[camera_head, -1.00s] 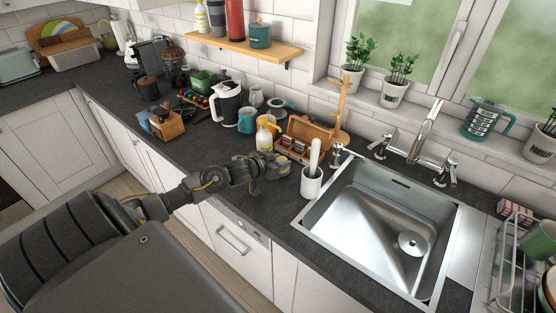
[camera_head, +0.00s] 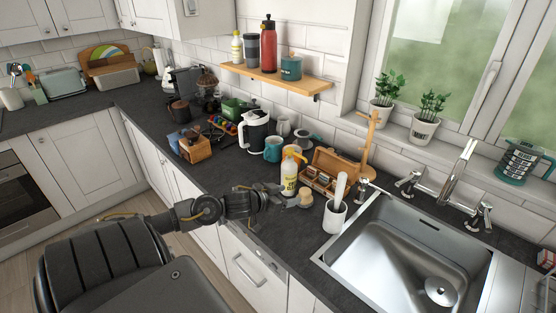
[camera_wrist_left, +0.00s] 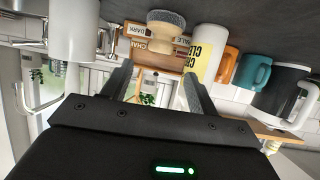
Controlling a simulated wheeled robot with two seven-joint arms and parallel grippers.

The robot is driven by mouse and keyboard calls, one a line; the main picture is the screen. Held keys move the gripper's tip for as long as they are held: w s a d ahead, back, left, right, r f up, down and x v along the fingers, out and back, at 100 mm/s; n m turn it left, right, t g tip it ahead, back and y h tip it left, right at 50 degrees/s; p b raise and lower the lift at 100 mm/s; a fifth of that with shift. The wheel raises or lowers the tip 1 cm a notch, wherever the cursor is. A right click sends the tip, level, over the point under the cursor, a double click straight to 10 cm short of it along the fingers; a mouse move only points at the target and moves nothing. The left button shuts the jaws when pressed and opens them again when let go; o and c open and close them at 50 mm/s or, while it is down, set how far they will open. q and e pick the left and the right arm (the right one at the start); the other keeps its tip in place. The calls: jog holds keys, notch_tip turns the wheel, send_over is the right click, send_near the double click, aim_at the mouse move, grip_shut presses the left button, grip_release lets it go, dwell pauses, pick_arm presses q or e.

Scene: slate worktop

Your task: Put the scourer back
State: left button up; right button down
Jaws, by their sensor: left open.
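The scourer (camera_head: 305,198) is a small round beige piece on the worktop, between the yellow-labelled bottle and the white crock. In the left wrist view, which is upside down, the scourer (camera_wrist_left: 166,22) shows a grey speckled base and a pale body. My left gripper (camera_head: 284,200) is low over the worktop, just left of the scourer. In the left wrist view its two fingers (camera_wrist_left: 157,72) are apart with nothing between them, and the scourer is beyond their tips. My right gripper is not in view.
A white crock (camera_head: 334,219) with a white handled tool stands right of the scourer, before the sink (camera_head: 400,262). A bottle (camera_head: 289,178) and an open wooden tea box (camera_head: 330,172) stand behind. The worktop's front strip is clear.

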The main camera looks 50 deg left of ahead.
pick_arm(q)
jog(key=shift+v, duration=1.7)
